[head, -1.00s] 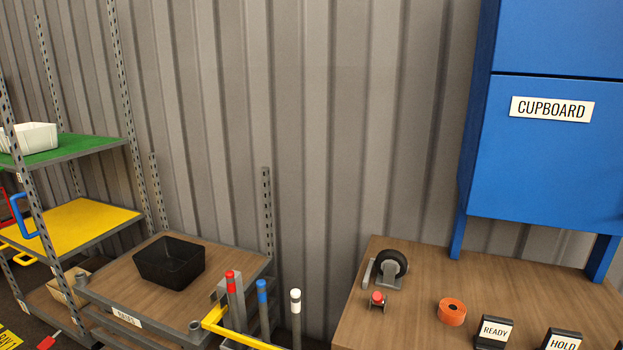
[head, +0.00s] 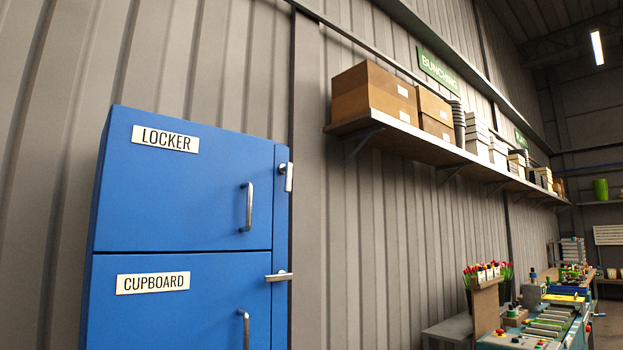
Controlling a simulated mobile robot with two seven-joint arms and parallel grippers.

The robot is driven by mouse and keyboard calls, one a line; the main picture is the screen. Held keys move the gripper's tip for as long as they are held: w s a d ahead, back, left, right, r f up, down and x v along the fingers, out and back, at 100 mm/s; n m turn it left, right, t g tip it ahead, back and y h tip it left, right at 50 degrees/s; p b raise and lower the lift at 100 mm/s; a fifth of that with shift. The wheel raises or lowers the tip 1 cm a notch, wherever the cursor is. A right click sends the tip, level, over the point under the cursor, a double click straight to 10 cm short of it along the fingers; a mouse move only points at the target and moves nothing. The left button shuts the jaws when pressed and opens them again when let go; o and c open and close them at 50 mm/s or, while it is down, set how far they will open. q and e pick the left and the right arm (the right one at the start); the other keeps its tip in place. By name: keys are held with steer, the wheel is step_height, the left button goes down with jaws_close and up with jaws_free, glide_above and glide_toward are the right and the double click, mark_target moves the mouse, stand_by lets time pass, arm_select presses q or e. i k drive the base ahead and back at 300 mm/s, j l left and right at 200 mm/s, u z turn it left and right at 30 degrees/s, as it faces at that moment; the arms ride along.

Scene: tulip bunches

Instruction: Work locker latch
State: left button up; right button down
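The blue locker (head: 190,215) is the upper section of a blue cabinet at the left of the head view. Its door is shut and carries a LOCKER label and a vertical metal handle (head: 249,207). The locker latch (head: 288,177) is a small metal lever at the door's right edge and stands upright. Below it is the cupboard (head: 180,318), also shut, with its own handle (head: 244,328). The cupboard latch (head: 280,277) lies horizontal across the door edge. Neither of my grippers is in view.
A wall shelf (head: 430,145) with cardboard boxes (head: 374,93) and stacked containers runs along the wall to the right. A bench with tulips (head: 487,273) and a work machine (head: 540,325) stand at the lower right.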

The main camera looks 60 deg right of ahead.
mark_target(283, 169)
steer(key=z, duration=1.6)
steer(key=i+l+z, duration=0.2)
